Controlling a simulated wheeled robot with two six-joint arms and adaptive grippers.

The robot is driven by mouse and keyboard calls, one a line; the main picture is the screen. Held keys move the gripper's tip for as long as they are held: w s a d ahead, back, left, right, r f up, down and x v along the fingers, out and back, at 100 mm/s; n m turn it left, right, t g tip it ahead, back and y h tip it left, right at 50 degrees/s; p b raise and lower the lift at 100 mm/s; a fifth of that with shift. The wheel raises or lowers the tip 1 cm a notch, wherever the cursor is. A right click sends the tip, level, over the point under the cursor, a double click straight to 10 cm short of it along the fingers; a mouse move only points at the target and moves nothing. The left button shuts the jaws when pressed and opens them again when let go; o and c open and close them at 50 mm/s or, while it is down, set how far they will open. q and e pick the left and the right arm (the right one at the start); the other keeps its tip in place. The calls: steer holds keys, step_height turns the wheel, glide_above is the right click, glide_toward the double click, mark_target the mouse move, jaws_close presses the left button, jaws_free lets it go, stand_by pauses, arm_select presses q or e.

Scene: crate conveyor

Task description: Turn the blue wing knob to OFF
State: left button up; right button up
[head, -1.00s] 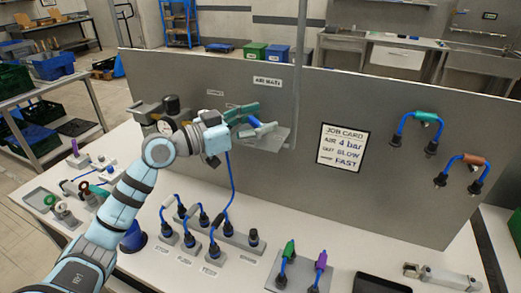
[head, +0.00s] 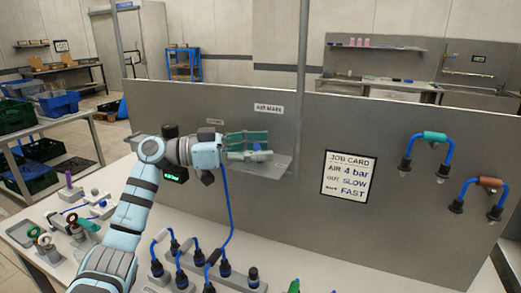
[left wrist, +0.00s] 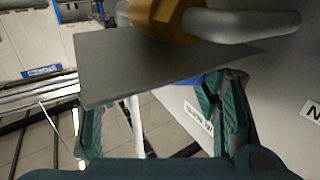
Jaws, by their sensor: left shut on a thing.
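The blue wing knob (head: 257,148) is at the grey plate on the panel, below the AIR MAIN label (head: 268,107). It is mostly covered by my left gripper (head: 250,146), whose teal fingers lie either side of it and are shut on it. In the left wrist view a small patch of the blue knob (left wrist: 186,82) shows between the fingers (left wrist: 165,108). The grey plate (left wrist: 140,68) and a brass fitting (left wrist: 160,15) hide the rest. The knob's ON or OFF position cannot be read. My right gripper is not in view.
The grey panel (head: 300,130) stands behind the knob. A job card (head: 347,176) and two blue hoses, with a green sleeve (head: 435,137) and a brown one (head: 489,182), are to the right. Several hose connectors (head: 190,262) stand on the table below. A pole (head: 301,60) rises beside the plate.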

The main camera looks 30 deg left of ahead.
arm_select(q)
steer(key=shift+f, duration=0.15)
steer(key=o, duration=1.2)
